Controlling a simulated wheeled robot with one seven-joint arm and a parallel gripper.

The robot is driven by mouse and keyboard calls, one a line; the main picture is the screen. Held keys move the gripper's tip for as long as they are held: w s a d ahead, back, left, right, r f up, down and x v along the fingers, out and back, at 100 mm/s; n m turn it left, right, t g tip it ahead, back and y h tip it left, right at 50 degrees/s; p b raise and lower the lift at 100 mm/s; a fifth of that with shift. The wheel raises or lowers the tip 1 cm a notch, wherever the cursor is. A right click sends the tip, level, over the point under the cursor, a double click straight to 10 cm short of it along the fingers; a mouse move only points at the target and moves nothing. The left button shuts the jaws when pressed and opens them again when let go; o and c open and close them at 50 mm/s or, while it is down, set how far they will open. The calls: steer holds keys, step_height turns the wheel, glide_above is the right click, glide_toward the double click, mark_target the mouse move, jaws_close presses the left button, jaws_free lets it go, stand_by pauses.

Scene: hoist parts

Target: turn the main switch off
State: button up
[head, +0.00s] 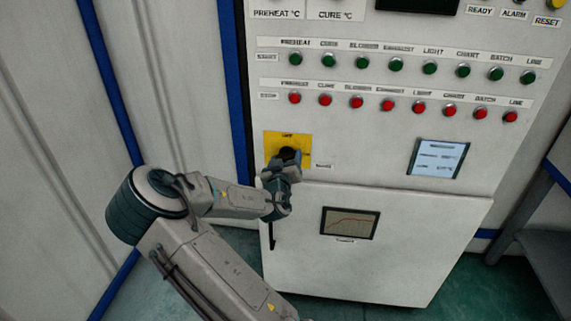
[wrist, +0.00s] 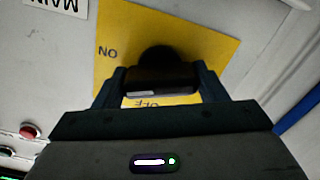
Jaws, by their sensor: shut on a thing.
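The main switch is a black rotary knob (wrist: 155,62) on a yellow plate (head: 273,147) on the cabinet front, below the left end of the red button row. In the wrist view the yellow plate (wrist: 215,40) carries the marks "ON" and "OFF", with "OFF" partly covered by my gripper. My gripper (wrist: 155,85) is shut on the switch handle, with one finger on each side of it. In the head view my gripper (head: 287,160) is at the plate and hides most of the knob. The exact angle of the handle is hard to tell there.
Rows of green buttons (head: 396,65) and red buttons (head: 388,104) run above the switch. A small display (head: 438,158) is to the right. A lower door (head: 420,240) has a chart window (head: 349,223) and a dark handle (head: 271,235). A grey shelf (head: 545,250) stands at far right.

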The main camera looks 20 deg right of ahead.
steer(key=n+b, duration=0.2)
steer(key=n, duration=0.4)
steer(key=shift+f+n, duration=0.1)
steer(key=shift+n, duration=0.2)
steer(key=n+b, duration=0.1)
steer(key=n, duration=0.2)
steer(key=shift+n, duration=1.9)
steer(key=o, duration=1)
steer(key=b+v, duration=0.1)
steer(key=v, duration=1.2)
steer(key=shift+s+a, duration=0.25)
steer(key=shift+s, duration=0.1)
